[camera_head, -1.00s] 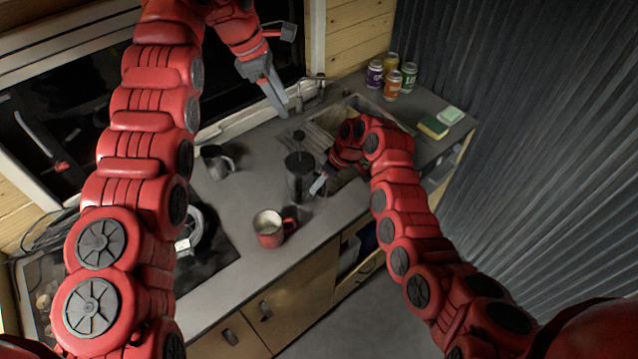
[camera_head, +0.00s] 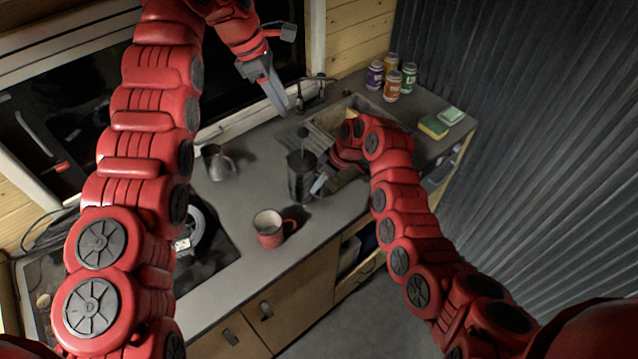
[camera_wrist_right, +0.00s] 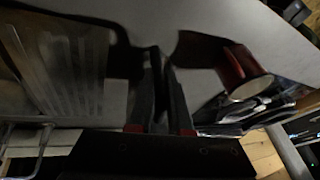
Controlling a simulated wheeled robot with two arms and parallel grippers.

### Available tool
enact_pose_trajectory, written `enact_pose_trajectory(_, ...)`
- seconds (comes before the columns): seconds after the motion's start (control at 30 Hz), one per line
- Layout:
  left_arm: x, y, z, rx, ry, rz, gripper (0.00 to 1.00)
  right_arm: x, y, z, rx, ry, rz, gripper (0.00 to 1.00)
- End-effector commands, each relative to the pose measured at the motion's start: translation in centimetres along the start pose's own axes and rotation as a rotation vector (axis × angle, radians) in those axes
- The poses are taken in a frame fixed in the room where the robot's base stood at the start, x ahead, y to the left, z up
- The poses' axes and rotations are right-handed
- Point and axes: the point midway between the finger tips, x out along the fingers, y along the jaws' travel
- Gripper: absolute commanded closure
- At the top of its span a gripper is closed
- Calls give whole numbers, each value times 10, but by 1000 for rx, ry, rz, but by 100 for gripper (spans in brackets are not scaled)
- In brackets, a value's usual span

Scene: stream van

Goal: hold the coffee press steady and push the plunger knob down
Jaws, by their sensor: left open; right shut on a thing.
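The dark coffee press (camera_head: 300,184) stands on the grey counter in the head view. Its round black plunger knob (camera_head: 303,132) is raised above the lid on a thin rod. My right gripper (camera_head: 319,184) is at the right side of the press, shut on its handle; the handle is mostly hidden. In the right wrist view the dark fingers (camera_wrist_right: 161,95) are close together, and what lies between them is hard to make out. My left gripper (camera_head: 281,106) is open and empty, pointing down, above and behind the knob, clear of the press.
A red mug (camera_head: 268,238) stands in front of the press; it also shows in the right wrist view (camera_wrist_right: 229,68). A metal jug (camera_head: 218,165) stands to the left. Behind are the sink (camera_head: 350,103), several cans (camera_head: 392,85) and sponges (camera_head: 433,128). A hob (camera_head: 207,262) is at left.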

Motion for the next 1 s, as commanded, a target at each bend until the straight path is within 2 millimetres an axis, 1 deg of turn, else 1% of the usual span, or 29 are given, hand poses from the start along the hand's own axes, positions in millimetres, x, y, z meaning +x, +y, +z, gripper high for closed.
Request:
enact_pose_trajectory(0.03, 1, 0, 0, 13, 2, 1, 70, 2, 0, 3, 5, -7, -3, 100)
enact_pose_trajectory(0.13, 3, 1, 0, 100, 19, 7, 88, 2, 0, 4, 5, -8, -3, 100)
enact_pose_trajectory(0.2, 6, 2, 2, 222, 41, 13, 100, 2, 0, 4, 5, -8, -3, 100)
enact_pose_trajectory(0.27, 9, 4, 3, 362, 68, 19, 100, 2, 0, 4, 5, -8, -3, 100)
enact_pose_trajectory(0.37, 14, 7, 6, 650, 123, 23, 100, 2, 0, 4, 5, -8, -3, 100)
enact_pose_trajectory(0.5, 21, 13, 13, 1080, 209, 10, 100, 2, 0, 4, 5, -8, -3, 100)
enact_pose_trajectory(0.6, 25, 15, 18, 1363, 266, -14, 100, 2, 0, 4, 5, -8, -3, 100)
enact_pose_trajectory(0.7, 29, 17, 23, 1600, 313, -46, 100, 2, 0, 4, 5, -8, -3, 100)
enact_pose_trajectory(0.83, 31, 18, 28, 1818, 357, -82, 100, 2, 0, 4, 5, -7, -2, 100)
enact_pose_trajectory(0.9, 32, 19, 29, 1888, 371, -95, 100, 2, 0, 4, 5, -7, -2, 100)
enact_pose_trajectory(1.0, 33, 19, 31, 1944, 381, -106, 100, 2, 0, 4, 5, -7, -2, 100)
